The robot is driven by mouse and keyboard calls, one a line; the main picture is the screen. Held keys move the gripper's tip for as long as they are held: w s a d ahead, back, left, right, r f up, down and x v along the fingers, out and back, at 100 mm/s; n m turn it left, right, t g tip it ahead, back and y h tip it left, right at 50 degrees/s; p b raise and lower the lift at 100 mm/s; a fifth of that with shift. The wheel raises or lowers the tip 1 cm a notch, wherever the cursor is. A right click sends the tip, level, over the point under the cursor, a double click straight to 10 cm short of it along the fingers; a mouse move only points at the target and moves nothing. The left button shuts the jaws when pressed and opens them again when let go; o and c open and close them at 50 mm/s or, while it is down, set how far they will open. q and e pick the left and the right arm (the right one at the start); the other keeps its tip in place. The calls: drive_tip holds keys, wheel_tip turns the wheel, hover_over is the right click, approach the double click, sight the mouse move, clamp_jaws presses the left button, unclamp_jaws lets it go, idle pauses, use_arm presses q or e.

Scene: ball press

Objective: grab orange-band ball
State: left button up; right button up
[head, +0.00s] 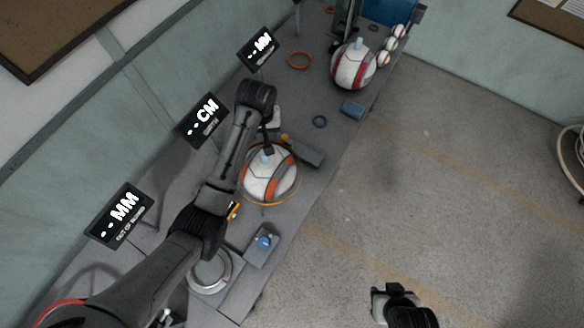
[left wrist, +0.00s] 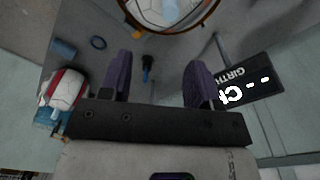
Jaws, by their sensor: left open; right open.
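The orange-band ball (head: 268,182), white with orange stripes and a pale blue cap on top, sits on the grey bench with a thin orange hoop around it. It also shows cut off at the top edge of the left wrist view (left wrist: 168,12). My left arm reaches in over the bench. In the left wrist view my left gripper (left wrist: 160,82) has its two dark purple fingers wide apart, with nothing between them and the ball beyond, not touching. My right gripper (head: 392,300) is low in the head view over the floor, open and away from the bench.
A red-band ball (head: 352,66) stands at the far end of the bench, with small balls (head: 391,45) beside it. Display signs (head: 203,121) line the wall side.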

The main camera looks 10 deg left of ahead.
use_arm(q)
drive_tip(key=s+n, duration=0.1)
drive_tip(key=n, duration=0.1)
approach(268, 170)
drive_tip(key=w+f, duration=0.1)
drive_tip(key=f, duration=0.1)
drive_tip(key=w+a+f, duration=0.1)
drive_tip(key=f, duration=0.1)
drive_tip(key=w+f, duration=0.1)
drive_tip(key=f, duration=0.1)
drive_tip(key=shift+w+a, duration=0.25)
drive_tip(key=shift+w, duration=0.05)
clamp_jaws()
idle(0.6)
